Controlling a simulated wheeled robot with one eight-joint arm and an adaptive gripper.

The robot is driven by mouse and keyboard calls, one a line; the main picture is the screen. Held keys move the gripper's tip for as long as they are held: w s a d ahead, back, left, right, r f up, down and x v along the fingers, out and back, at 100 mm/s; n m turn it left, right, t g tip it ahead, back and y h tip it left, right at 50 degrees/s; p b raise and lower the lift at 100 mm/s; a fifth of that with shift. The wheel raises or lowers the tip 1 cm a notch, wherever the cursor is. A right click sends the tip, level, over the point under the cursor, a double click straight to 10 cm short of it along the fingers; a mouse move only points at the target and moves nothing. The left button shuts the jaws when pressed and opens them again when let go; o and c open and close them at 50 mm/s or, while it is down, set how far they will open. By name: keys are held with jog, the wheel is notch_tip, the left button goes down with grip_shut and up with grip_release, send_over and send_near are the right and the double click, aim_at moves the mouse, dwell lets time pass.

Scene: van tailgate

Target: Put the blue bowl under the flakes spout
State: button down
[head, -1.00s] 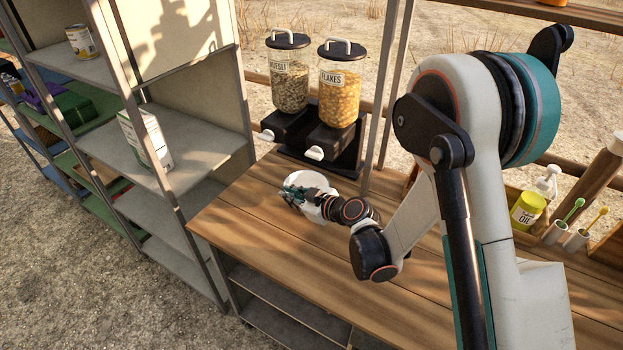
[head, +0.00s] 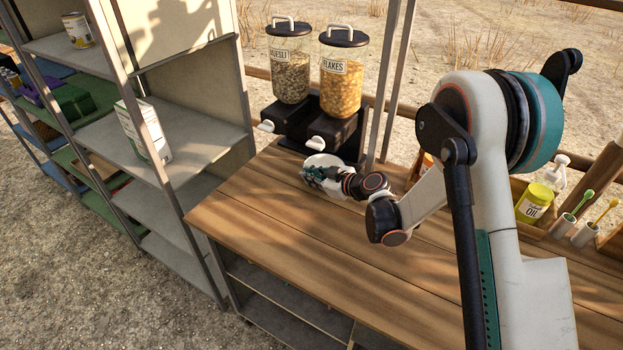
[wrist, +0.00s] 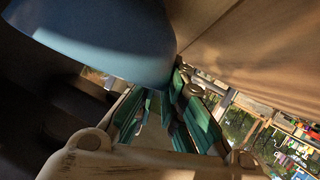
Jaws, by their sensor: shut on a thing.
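The blue bowl (wrist: 115,40) fills the top left of the wrist view. In the head view the bowl (head: 322,160) looks pale and shows just below the spout, partly hidden by my gripper. My gripper (head: 313,176) is shut on the bowl's near side, low over the wooden counter. Its green fingers (wrist: 168,110) reach the bowl's edge in the wrist view. The flakes dispenser (head: 341,92), a clear jar of orange flakes with a black lid, stands on a black base. Its white spout (head: 317,143) sticks out at the front. I cannot tell whether the bowl is directly beneath it or touches the counter.
The muesli dispenser (head: 290,78) stands left of the flakes one, with its own white spout (head: 266,127). A metal shelf unit (head: 205,140) is at the left. A yellow oil jar (head: 533,205) stands at the right. The counter's front (head: 300,245) is clear.

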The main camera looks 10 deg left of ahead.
jog(key=shift+r, duration=0.1)
jog(key=c, duration=1.7)
grip_release()
